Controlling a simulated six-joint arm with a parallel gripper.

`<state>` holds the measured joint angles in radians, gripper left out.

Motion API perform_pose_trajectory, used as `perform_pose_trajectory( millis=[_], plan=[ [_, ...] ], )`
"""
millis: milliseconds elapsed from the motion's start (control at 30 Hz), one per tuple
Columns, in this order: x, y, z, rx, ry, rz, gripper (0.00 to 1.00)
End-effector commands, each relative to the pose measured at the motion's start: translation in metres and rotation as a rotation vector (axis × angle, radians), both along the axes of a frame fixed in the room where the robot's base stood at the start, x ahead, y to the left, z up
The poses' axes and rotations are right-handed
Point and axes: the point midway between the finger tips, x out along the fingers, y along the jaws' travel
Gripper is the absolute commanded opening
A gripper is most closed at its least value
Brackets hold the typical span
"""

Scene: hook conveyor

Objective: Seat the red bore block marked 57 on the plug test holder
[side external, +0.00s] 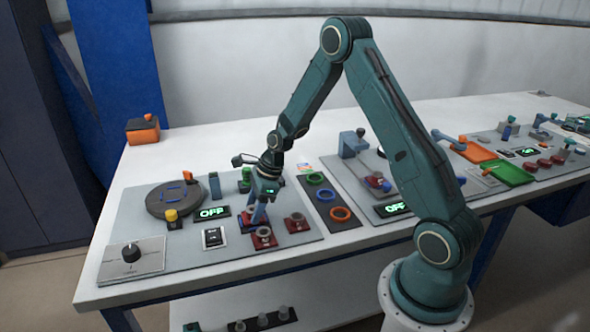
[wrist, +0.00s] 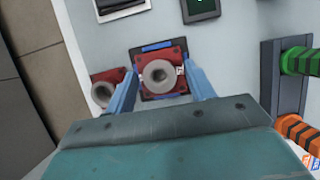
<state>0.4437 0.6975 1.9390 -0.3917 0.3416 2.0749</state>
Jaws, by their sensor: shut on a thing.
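A red bore block (wrist: 147,78) with a grey round bore is between the two blue fingers of my gripper (wrist: 155,85) in the wrist view. My gripper, which also shows in the side view (side external: 258,214), is shut on this block. The block is over a dark base with blue edges (wrist: 151,46); I cannot tell whether it rests in it. A second red block (wrist: 103,92) is at the left in the wrist view. In the side view red blocks sit at the front (side external: 264,238) and right (side external: 297,223). No number is legible. I cannot single out the plug test holder.
A dark round turntable (side external: 175,200) and a display reading OFF (side external: 212,212) are to the left. A switch (side external: 214,238) is close by.

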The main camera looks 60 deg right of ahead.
Motion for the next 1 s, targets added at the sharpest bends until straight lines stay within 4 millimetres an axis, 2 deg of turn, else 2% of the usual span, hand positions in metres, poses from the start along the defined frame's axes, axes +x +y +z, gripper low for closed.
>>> perform_pose_trajectory(
  millis=[1000],
  plan=[
    [0.0003, 0.0000, -0.0062, 0.000, -0.001, 0.001, 0.22]
  ],
)
